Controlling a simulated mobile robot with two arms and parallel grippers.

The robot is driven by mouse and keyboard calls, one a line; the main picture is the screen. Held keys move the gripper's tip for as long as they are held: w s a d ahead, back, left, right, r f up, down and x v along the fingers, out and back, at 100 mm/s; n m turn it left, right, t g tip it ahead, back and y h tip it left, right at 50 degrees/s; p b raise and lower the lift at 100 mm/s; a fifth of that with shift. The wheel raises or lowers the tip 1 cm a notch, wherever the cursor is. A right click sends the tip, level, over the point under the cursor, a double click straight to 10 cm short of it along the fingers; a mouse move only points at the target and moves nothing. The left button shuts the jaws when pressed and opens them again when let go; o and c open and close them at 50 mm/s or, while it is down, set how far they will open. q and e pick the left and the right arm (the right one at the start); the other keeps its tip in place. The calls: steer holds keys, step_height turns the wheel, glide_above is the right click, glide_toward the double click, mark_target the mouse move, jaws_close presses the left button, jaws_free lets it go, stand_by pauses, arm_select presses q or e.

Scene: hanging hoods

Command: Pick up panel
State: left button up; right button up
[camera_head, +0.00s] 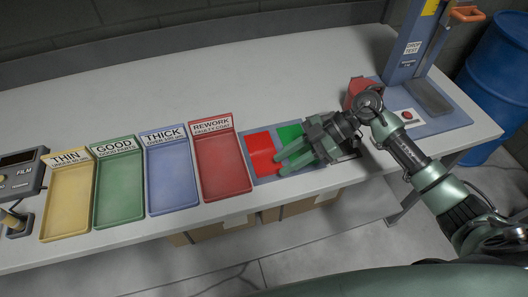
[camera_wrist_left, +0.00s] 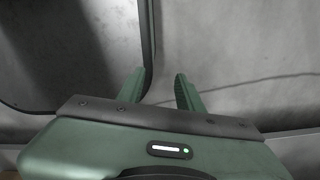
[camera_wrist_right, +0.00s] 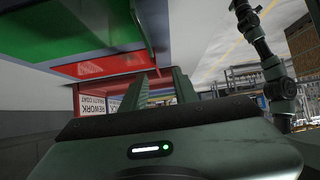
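A red panel (camera_head: 261,152) and a green panel (camera_head: 290,135) lie side by side on a blue-grey mat (camera_head: 262,129) near the table's front edge. My right gripper (camera_head: 281,164) is over the mat, its fingers pointing left towards the red panel; it hides part of the mat behind it. In the right wrist view the fingers (camera_wrist_right: 160,85) stand apart with nothing between them, and the red panel (camera_wrist_right: 105,65) and green panel (camera_wrist_right: 65,25) show beyond. My left gripper (camera_wrist_left: 158,88) is open and empty above the floor, outside the head view.
Left of the mat stand a red tray (camera_head: 223,188), a blue tray (camera_head: 173,207), a green tray (camera_head: 120,214) and a yellow tray (camera_head: 68,222). A gauge (camera_head: 22,170) sits far left. A drop test stand (camera_head: 414,68) is at right. The table's back is clear.

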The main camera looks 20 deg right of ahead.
mark_target(272, 169)
steer(key=x, duration=0.2)
steer(key=shift+w+a+f, duration=0.1)
steer(key=shift+a+f, duration=0.05)
steer(key=shift+a, duration=0.15)
steer(key=shift+a+f, duration=0.2)
steer(key=shift+f, duration=0.05)
steer(key=c, duration=0.6)
arm_select(q)
steer(key=shift+w+d+r, duration=0.1)
steer(key=shift+w+r, duration=0.15)
steer(key=shift+w, duration=0.25)
steer(key=shift+w+r, duration=0.25)
steer(key=shift+w, duration=0.25)
arm_select(e)
jaws_close()
arm_select(q)
steer(key=shift+s, duration=0.3)
